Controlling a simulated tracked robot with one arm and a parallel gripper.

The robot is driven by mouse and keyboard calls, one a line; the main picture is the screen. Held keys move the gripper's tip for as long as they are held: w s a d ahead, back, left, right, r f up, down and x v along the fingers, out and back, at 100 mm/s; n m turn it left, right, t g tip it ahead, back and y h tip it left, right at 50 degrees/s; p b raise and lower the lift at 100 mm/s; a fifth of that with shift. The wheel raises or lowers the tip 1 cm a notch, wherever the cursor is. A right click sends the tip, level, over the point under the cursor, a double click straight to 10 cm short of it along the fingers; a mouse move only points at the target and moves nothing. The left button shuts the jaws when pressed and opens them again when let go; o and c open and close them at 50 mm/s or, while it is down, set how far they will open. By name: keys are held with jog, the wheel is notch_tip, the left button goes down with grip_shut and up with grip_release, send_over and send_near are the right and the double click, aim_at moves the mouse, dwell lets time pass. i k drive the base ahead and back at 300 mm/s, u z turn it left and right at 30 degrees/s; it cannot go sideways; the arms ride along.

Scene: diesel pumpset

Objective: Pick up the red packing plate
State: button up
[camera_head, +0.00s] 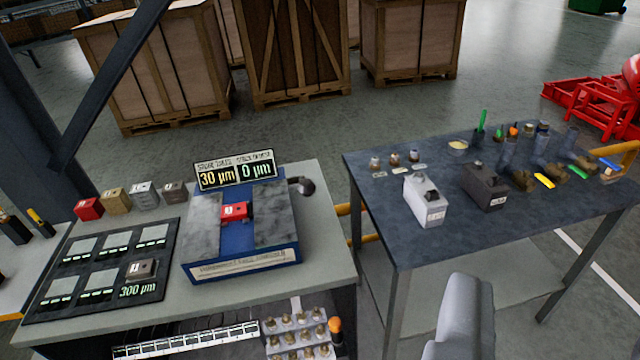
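Two red pieces show on the grey bench at left. One is a small red block (88,208) with a white label, at the left end of a row of tan, light grey and dark blocks. The other is a small red piece with a white label (236,212), on the blue fixture (240,256) between two grey slabs. I cannot tell from looks alone which is the red packing plate. A smooth grey part (465,315), probably my gripper or arm, rises at the lower right, well apart from both. No fingertips show, and I see nothing held.
A black board (150,290) with pale pads and a brown block lies at the bench's front left. A display (234,170) reading 30 µm and 0 µm stands behind the fixture. A dark table (420,255) with bottles and small parts stands right. Wooden crates (150,70) stand behind.

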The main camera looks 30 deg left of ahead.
aim_at(237, 211)
jog(key=z, duration=0.05)
jog(key=i, duration=1.5)
jog(key=u, duration=0.85)
jog(key=i, duration=0.45)
jog(key=u, duration=0.3)
